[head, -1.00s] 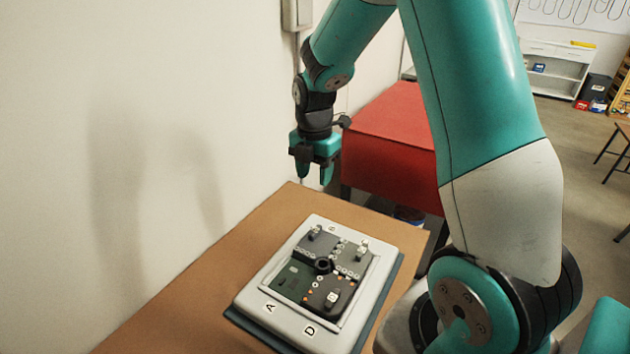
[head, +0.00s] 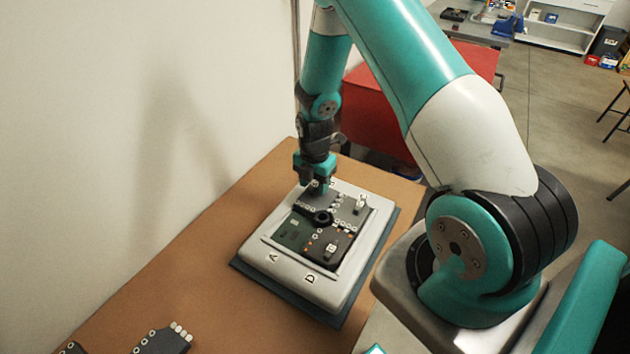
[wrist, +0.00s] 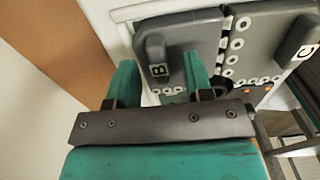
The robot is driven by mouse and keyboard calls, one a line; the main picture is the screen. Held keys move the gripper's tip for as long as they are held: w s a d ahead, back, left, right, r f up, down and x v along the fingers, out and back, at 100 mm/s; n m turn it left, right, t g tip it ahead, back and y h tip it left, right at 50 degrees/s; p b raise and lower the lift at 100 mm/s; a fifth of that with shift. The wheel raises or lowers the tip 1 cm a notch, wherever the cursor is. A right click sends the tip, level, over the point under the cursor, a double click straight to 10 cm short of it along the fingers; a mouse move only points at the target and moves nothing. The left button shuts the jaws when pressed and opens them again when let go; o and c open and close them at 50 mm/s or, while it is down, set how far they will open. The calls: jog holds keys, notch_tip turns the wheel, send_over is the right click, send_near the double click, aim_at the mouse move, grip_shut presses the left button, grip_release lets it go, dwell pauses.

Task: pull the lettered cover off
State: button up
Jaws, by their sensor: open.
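A pale grey square box (head: 290,285) lies on the brown table, with letters A and D on its near rim. Dark panels fill its top around a black central hub (head: 322,218). In the wrist view, a dark grey cover (wrist: 190,38) has an upright handle (wrist: 155,45) marked B. Another dark cover (wrist: 265,35) to its right has a handle marked C. My gripper (head: 321,186) is over the box's far left corner. In the wrist view my gripper (wrist: 160,73) is open, its teal fingers either side of the B handle; contact cannot be told.
Dark pieces with pale ends (head: 165,340) lie at the table's near left. The wall is close on the left. A red-topped table (head: 380,110) stands behind. The brown table (head: 190,265) is bare left of the box.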

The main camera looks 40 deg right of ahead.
jog(key=shift+f, duration=0.25)
grip_shut()
dwell(0.6)
